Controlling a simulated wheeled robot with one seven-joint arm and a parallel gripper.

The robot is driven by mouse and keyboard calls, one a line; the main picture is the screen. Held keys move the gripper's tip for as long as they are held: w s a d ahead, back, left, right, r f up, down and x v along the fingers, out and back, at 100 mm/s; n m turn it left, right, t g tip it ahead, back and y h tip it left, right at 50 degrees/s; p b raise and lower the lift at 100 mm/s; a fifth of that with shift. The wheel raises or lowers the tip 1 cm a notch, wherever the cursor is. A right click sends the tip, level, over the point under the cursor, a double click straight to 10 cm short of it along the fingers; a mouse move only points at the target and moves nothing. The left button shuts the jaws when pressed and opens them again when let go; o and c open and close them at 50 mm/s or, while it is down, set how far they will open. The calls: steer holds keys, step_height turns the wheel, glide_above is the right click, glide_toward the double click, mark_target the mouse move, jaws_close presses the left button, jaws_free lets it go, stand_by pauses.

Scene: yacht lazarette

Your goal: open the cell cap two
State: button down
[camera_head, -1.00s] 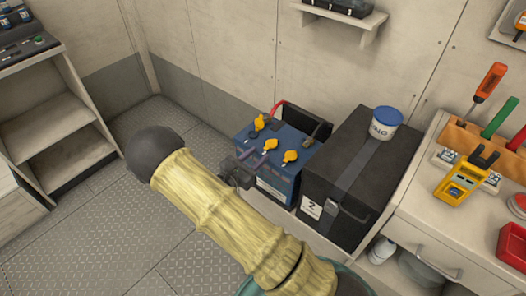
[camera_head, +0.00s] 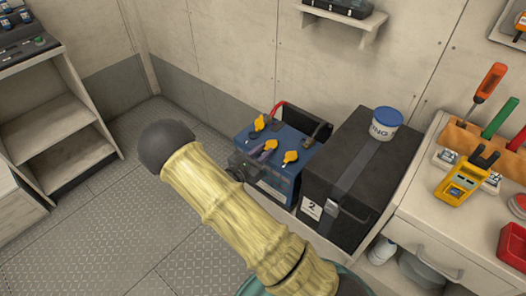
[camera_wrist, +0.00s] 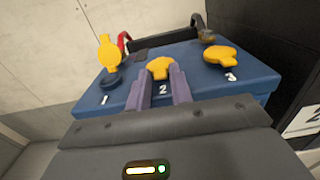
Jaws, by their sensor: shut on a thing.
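Cap two also shows in the head view (camera_head: 271,144). Yellow cap one (camera_wrist: 109,54) stands raised on the left behind a dark round filler opening (camera_wrist: 110,82). Yellow cap three (camera_wrist: 220,56) lies to the right by the printed 3. The gripped lower part of cap two is hidden by my fingers.
A black battery box (camera_head: 318,178) with a white-and-blue tub (camera_head: 386,123) on it stands close on the right. The floor at left (camera_head: 120,235) is clear.

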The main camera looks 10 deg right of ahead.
steer(key=shift+w+d+r, duration=0.1)
steer(key=shift+w+r, duration=0.05)
steer(key=shift+r, duration=0.05)
